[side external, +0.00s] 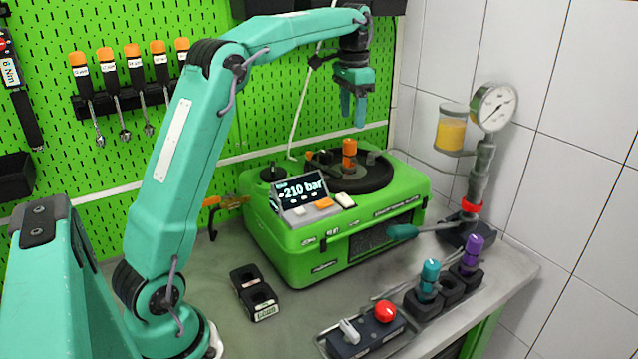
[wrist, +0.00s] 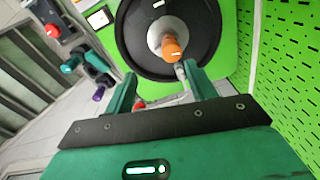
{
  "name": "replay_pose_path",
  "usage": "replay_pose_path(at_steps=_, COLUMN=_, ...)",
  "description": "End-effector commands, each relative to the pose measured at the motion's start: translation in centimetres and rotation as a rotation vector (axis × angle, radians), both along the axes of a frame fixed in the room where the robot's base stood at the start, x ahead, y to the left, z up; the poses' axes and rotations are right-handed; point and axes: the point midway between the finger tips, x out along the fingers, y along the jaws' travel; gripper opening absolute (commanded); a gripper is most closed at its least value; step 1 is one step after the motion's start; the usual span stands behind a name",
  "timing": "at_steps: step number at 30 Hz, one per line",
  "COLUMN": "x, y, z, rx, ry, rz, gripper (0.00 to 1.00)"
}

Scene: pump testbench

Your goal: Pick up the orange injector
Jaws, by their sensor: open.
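The orange injector (side external: 349,152) stands upright in the black round plate (side external: 375,181) on top of the green test bench (side external: 305,262). In the wrist view the orange injector (wrist: 171,47) shows end-on near the middle of the black plate (wrist: 133,40), just beyond the fingertips. My gripper (side external: 354,112) is open and empty, pointing down above the injector. In the wrist view my gripper's two fingers (wrist: 158,82) are spread, with the injector lying between their lines but farther off. The lower part of the injector is partly hidden by the fitting around it.
A teal injector (side external: 429,278) and a purple injector (side external: 472,252) stand in a black holder at the right. A gauge pump (side external: 478,190) stands behind them. A red-button box (side external: 365,332) and an empty black holder (side external: 254,291) are on the table. Screwdrivers hang on the green wall.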

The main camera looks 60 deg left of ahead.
Motion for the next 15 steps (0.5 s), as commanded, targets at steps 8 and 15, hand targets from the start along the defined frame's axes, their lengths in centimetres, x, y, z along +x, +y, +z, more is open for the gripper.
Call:
replay_pose_path(at_steps=8, x=1.3, y=1.9, z=-1.2, rx=-0.010, ry=0.031, rz=-0.013, gripper=0.56)
replay_pose_path(at_steps=15, x=1.3, y=1.9, z=-1.4, rx=-0.011, ry=0.034, rz=-0.014, gripper=0.56)
